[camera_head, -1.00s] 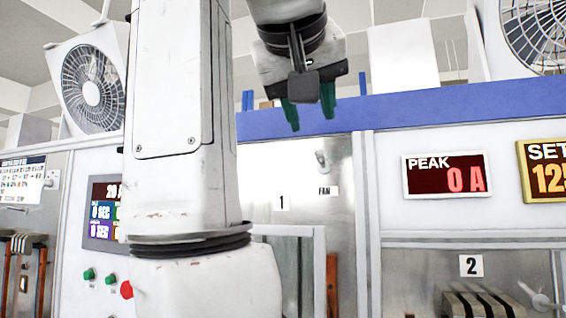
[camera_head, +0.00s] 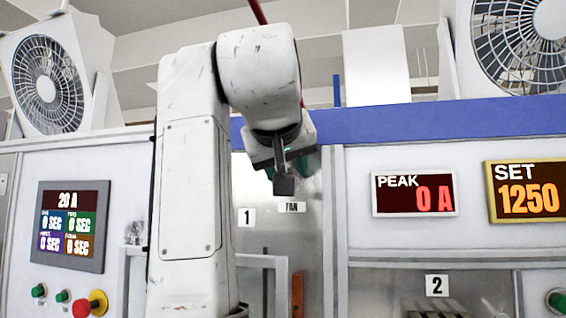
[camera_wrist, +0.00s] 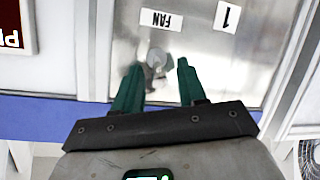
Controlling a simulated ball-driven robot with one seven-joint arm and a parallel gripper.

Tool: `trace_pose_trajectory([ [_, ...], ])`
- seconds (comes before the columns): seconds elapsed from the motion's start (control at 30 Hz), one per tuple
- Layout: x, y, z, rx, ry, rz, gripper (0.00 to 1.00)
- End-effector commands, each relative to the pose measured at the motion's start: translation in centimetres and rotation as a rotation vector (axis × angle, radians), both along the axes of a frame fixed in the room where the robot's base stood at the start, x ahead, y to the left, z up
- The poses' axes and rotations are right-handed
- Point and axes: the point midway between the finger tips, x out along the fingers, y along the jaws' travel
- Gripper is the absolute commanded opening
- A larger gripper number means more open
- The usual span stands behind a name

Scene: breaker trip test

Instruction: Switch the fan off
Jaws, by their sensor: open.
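The fan switch (camera_wrist: 155,64) is a small grey toggle on a round base on the metal panel. In the wrist view, which is upside down, it shows between my two green fingers, next to the FAN label (camera_wrist: 161,20). The FAN label also shows in the head view (camera_head: 292,207). My gripper (camera_wrist: 155,72) is open and empty, facing the panel; I cannot tell how far its tips are from the switch. In the head view, my gripper (camera_head: 283,165) is just above the label and hides the switch. A white fan (camera_head: 46,84) stands at upper left.
A second fan (camera_head: 520,40) stands at upper right. The PEAK display (camera_head: 415,193) reads 0 A, beside the SET display (camera_head: 526,190). A timer screen (camera_head: 71,226) and a red button (camera_head: 90,304) are at left. A metal rail (camera_head: 262,261) is below the label.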

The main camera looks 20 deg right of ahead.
Motion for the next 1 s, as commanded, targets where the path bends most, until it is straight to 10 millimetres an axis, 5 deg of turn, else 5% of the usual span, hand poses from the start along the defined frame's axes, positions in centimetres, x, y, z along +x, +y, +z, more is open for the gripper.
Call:
trace_pose_trajectory([
  [0.3,0.18,-0.11,-0.12,0.000,0.000,0.000,0.40],
  [0.7,0.16,-0.09,-0.08,0.000,0.000,0.000,0.02],
  [1.0,0.14,-0.10,-0.17,-0.003,-0.005,0.000,0.00],
])
